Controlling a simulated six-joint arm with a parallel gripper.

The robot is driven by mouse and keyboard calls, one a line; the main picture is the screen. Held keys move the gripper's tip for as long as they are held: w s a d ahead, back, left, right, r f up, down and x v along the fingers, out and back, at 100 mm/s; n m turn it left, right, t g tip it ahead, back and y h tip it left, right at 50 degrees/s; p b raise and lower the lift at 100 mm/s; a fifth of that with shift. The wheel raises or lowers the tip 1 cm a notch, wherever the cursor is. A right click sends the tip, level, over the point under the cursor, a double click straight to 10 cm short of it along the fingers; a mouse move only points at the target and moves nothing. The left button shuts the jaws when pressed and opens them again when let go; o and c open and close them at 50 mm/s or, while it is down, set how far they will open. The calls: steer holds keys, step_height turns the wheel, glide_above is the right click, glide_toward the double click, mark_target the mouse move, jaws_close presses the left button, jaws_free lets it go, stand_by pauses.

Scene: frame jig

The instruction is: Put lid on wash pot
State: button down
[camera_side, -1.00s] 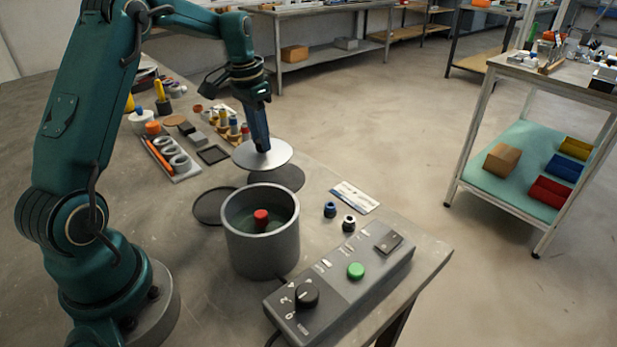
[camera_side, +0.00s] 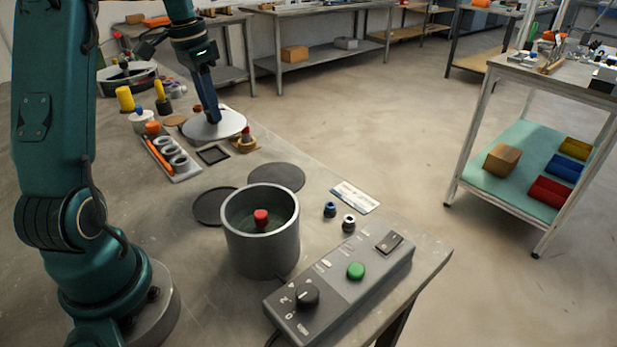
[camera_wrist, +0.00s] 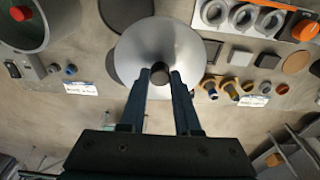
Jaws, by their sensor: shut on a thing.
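The wash pot (camera_side: 261,252) is a grey open cylinder near the bench front, with a red-topped part (camera_side: 261,217) standing inside. The lid (camera_side: 213,131) is a round silver disc with a dark knob (camera_wrist: 160,73). My gripper (camera_side: 213,118) is shut on the knob and holds the lid level over the small parts at the back of the bench, well away from the pot. In the wrist view the gripper (camera_wrist: 160,80) shows its two fingers on either side of the knob. The pot (camera_wrist: 35,22) is at that view's upper left. The lid hides some parts beneath it.
Two dark round mats (camera_side: 276,177) lie bare behind the pot. A control box (camera_side: 340,290) with a green button stands in front of it. A tray with rings (camera_side: 172,158) and a square frame (camera_side: 213,155) lie to the left. Small blue and silver fittings (camera_side: 330,209) stand right.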

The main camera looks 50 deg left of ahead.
steer(key=shift+s+d+f, duration=0.2)
steer(key=shift+s+d, duration=0.1)
steer(key=shift+d, duration=0.2)
steer(key=s+d+r+m, duration=0.2)
steer(key=d+m, duration=0.1)
steer(key=d, duration=0.8)
steer(key=s+d+r+m, duration=0.2)
steer(key=d+m, duration=0.1)
steer(key=d, duration=0.8)
steer(key=shift+h, duration=0.4)
steer(key=shift+f, duration=2.45)
steer(key=shift+f, duration=0.2)
steer(key=shift+f, duration=0.6)
